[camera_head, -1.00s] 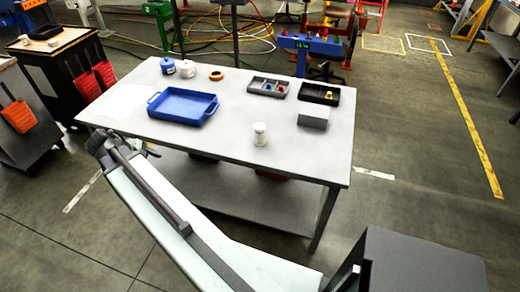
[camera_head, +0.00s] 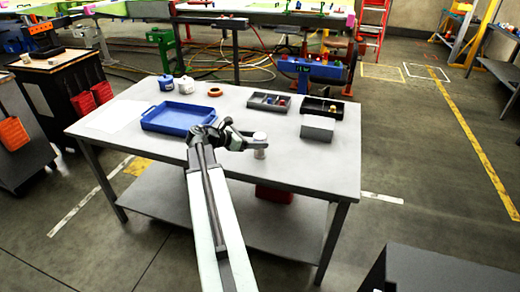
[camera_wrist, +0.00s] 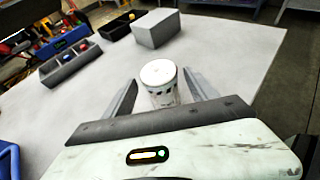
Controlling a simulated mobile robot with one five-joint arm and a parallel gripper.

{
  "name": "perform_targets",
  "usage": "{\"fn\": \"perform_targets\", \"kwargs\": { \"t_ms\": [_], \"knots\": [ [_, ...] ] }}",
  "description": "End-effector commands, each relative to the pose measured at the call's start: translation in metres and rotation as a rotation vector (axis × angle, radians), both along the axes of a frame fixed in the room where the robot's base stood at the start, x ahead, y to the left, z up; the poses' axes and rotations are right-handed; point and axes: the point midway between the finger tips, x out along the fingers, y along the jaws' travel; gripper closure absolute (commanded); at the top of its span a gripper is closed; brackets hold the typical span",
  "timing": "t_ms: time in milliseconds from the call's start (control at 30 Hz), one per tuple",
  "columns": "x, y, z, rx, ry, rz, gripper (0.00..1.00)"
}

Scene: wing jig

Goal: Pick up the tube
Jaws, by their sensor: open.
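The tube (camera_head: 260,150) is a short white cylinder with a pale lid, upright near the front middle of the grey table (camera_head: 300,175). In the wrist view the tube (camera_wrist: 160,84) shows dark markings on its side. My gripper (camera_head: 255,140) is at the tube, with the arm reaching in from the front. In the wrist view my gripper (camera_wrist: 164,88) is open, with one finger on each side of the tube and a visible gap at each side. The tube's lower part is partly hidden by the gripper body.
A blue tray (camera_head: 180,116) lies to the left. A grey box (camera_head: 317,128), a black bin (camera_head: 322,107) and a grey divided bin (camera_head: 268,102) stand behind to the right. An orange tape ring (camera_head: 215,92) lies at the back. The table right of the tube is clear.

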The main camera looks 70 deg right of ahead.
Motion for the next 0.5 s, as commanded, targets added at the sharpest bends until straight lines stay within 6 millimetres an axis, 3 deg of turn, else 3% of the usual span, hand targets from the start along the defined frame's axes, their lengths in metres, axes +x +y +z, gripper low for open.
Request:
{"fn": "perform_targets", "kwargs": {
  "t_ms": [233,467,500],
  "knots": [
    [-0.025,-0.031,-0.016,0.000,-0.001,-0.004,0.33],
    [-0.029,-0.034,-0.014,0.000,-0.001,-0.001,0.33],
    [-0.028,-0.034,-0.014,0.000,-0.001,-0.001,0.41]
  ]
}}
